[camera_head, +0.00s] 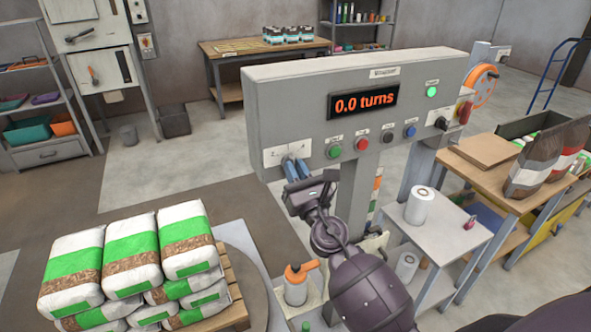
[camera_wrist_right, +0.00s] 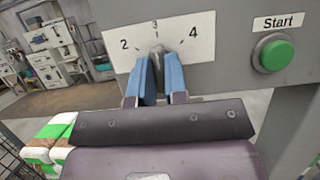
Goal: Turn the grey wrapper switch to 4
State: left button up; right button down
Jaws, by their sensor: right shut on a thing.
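The grey wrapper switch (camera_wrist_right: 157,50) sits on a white plate (camera_wrist_right: 120,50) marked 2, 3 and 4. In the right wrist view its visible tip points up, at about the 3. My right gripper (camera_wrist_right: 161,80) has its blue fingers on both sides of the switch and is shut on it; the fingers hide its lower part. In the head view my right gripper (camera_head: 293,165) is at the left end of the grey control panel (camera_head: 290,95), where the plate (camera_head: 272,155) shows beside it. My left gripper is not in view.
A display (camera_head: 363,101) reads "0.0 turns". A green Start button (camera_wrist_right: 273,52) is right of the switch; red (camera_head: 362,144), black and blue buttons follow along the panel. Stacked bags (camera_head: 132,245) stand at the lower left. An orange-topped bottle (camera_head: 297,284) stands below the panel.

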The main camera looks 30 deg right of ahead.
jog(key=shift+r+m, duration=0.1)
jog(key=shift+m, duration=0.2)
jog(key=m+g+h, duration=0.1)
jog(key=m+h, duration=0.1)
jog(key=m, duration=0.2)
jog(key=m+g+h+p, duration=0.1)
jog(key=m+h, duration=0.1)
jog(key=m, duration=0.3)
jog(key=m+g+h, duration=0.1)
jog(key=m+h, duration=0.1)
jog(key=m, duration=0.2)
jog(key=shift+r, duration=0.2)
jog(key=shift+m+p, duration=0.3)
jog(key=c, duration=1.1)
grip_release()
jog(key=shift+a, duration=0.1)
jog(key=shift+c, duration=0.2)
jog(key=shift+f, duration=0.15)
jog(key=shift+w+f, duration=0.1)
